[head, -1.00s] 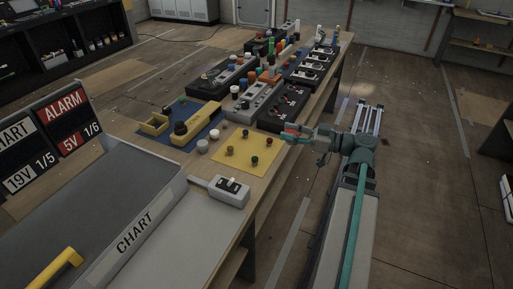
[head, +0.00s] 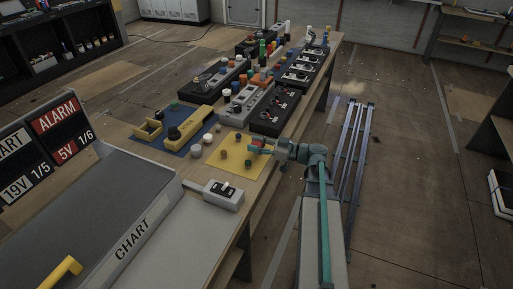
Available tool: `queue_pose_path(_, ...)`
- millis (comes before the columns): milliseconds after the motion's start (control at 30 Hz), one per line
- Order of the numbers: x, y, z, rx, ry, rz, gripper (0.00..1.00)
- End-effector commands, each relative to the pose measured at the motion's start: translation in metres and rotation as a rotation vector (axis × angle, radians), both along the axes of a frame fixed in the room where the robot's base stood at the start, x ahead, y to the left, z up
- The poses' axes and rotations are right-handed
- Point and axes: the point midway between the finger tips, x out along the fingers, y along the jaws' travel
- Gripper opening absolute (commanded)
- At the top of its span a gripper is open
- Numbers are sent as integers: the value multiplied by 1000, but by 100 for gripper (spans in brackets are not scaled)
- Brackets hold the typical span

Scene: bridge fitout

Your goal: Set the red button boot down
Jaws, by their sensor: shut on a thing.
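The red button boot (head: 257,141) is a small red piece between the fingers of my gripper (head: 256,145) in the head view. My gripper is shut on it, at the right part of the yellow mat (head: 231,165) on the workbench. Several small dark and brown knobs (head: 222,154) stand on the mat, left of and below my gripper. The fingers partly hide the boot, and I cannot tell whether it touches the mat.
A black control box (head: 268,122) stands just behind my gripper, with more boxes and colored buttons beyond. White caps (head: 208,138) stand left of the mat. A grey switch box (head: 223,195) is in front. Bare mat shows between the knobs.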

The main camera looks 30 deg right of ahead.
Motion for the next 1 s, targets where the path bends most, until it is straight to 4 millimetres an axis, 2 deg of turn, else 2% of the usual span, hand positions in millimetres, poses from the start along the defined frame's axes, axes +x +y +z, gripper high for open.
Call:
queue_pose_path(200, 0, 0, -19, 1, 1, 0, 17)
queue_pose_path(700, -1, 0, -25, 0, 0, 0, 17)
queue_pose_path(733, -1, 0, -24, 0, 0, 0, 42)
queue_pose_path(800, -1, 0, -23, 0, 0, 0, 51)
queue_pose_path(1000, -1, 0, -23, 1, 1, 0, 51)
